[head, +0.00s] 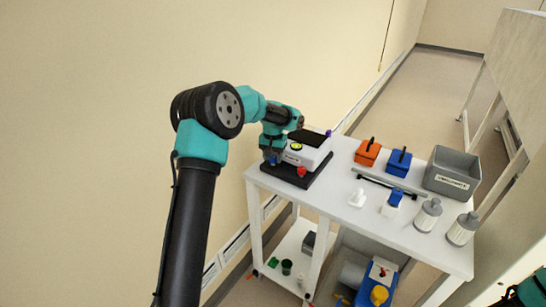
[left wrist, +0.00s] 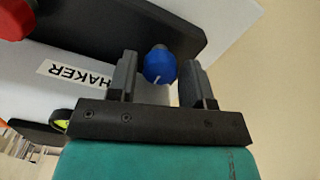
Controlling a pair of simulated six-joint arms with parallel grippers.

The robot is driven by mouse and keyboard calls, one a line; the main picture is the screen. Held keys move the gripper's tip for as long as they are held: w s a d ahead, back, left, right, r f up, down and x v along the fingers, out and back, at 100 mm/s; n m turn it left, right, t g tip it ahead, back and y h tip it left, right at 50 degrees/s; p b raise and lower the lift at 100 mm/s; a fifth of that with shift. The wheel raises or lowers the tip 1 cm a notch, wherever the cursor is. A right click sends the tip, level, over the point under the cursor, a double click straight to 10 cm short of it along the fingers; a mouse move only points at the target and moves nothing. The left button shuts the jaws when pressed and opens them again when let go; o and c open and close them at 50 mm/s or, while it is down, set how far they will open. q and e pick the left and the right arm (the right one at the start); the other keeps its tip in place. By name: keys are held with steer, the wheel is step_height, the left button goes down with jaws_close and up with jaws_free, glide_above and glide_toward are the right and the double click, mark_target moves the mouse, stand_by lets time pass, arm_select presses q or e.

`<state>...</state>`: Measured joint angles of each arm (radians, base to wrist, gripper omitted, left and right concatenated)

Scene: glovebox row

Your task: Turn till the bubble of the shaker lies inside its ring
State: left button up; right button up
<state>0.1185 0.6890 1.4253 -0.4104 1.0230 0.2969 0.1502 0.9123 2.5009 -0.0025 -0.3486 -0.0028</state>
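The white shaker (head: 308,152) stands on a black base (head: 314,180) at the left end of the table. Its round yellow-green bubble level (head: 296,146) is on top; the bubble's place in the ring is too small to tell. A red knob (head: 301,171) and a blue knob (left wrist: 159,66) sit at the base. My left gripper (left wrist: 160,78) is open, its fingers on either side of the blue knob with small gaps. The blue knob bears a white mark. The level shows only at the edge in the left wrist view (left wrist: 60,118).
Orange (head: 368,152) and blue (head: 398,162) boxes, a grey bin (head: 452,173), a black bar and two white-grey cylinders stand farther right on the table (head: 330,205). The wall is close behind the left arm. A lower shelf holds small items.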

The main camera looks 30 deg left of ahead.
mark_target(273, 158)
arm_select(q)
steer(key=shift+o, duration=1)
steer(key=shift+r, duration=0.1)
step_height(273, 158, up, 17)
steer(key=shift+r, duration=0.15)
stand_by(0.4)
